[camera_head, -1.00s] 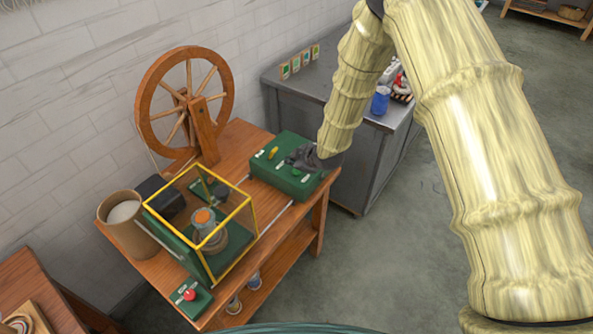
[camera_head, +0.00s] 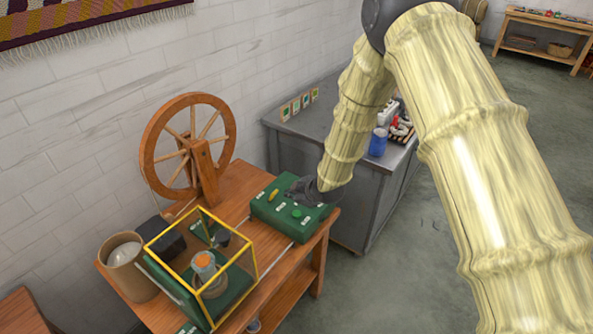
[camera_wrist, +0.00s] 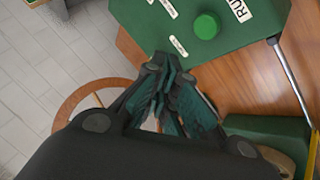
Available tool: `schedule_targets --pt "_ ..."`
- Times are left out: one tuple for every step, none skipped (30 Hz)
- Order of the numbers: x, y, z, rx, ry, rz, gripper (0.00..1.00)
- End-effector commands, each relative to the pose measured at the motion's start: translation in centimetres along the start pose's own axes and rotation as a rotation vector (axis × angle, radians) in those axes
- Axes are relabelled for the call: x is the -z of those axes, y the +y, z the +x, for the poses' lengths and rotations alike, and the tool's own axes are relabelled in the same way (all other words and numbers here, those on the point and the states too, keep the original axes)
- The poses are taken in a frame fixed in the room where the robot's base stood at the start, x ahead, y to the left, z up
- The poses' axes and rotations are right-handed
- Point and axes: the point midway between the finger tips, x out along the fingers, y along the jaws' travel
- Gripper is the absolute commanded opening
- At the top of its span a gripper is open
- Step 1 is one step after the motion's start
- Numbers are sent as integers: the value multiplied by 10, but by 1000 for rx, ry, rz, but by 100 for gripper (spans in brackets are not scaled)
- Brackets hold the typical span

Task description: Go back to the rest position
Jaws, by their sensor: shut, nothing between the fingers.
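My gripper (camera_wrist: 170,95) is shut with nothing between its fingers in the wrist view. Its fingertips are over the near edge of a green control box (camera_wrist: 228,40), beside a round green button (camera_wrist: 207,26) and clear of it. In the head view my gripper (camera_head: 305,190) is dark and hangs above the right end of the green control box (camera_head: 270,215), at the end of my pale yellow arm.
The wooden bench (camera_head: 232,185) carries a spinning wheel (camera_head: 188,145), a yellow-framed clear guard (camera_head: 225,255) and a cardboard drum (camera_head: 127,270). A grey cabinet (camera_head: 325,118) with a blue cup (camera_head: 378,142) stands behind my arm. The floor at right is clear.

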Motion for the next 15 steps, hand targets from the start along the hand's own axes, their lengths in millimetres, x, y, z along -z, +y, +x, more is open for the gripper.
schedule_targets --pt "0 0 0 0 0 0 0" --pt "0 0 0 0 0 1 0" --pt "-2 -1 0 1 -2 4 0" --pt "-4 -4 0 3 -4 10 0" --pt "-7 -7 0 7 -8 20 0" --pt "-13 -13 -1 12 -15 40 0" --pt "-19 -19 -2 17 -23 62 0" --pt "-27 -27 -2 23 -32 86 0" --pt "-39 -40 -4 34 -47 125 0" --pt "-48 -50 -6 41 -60 160 0" --pt "-58 -61 -8 50 -74 195 0" --pt "-72 -77 -11 60 -95 247 0" --pt "-82 -90 -14 69 -112 285 0" --pt "-92 -102 -18 76 -129 324 0" --pt "-106 -118 -23 85 -153 376 0"
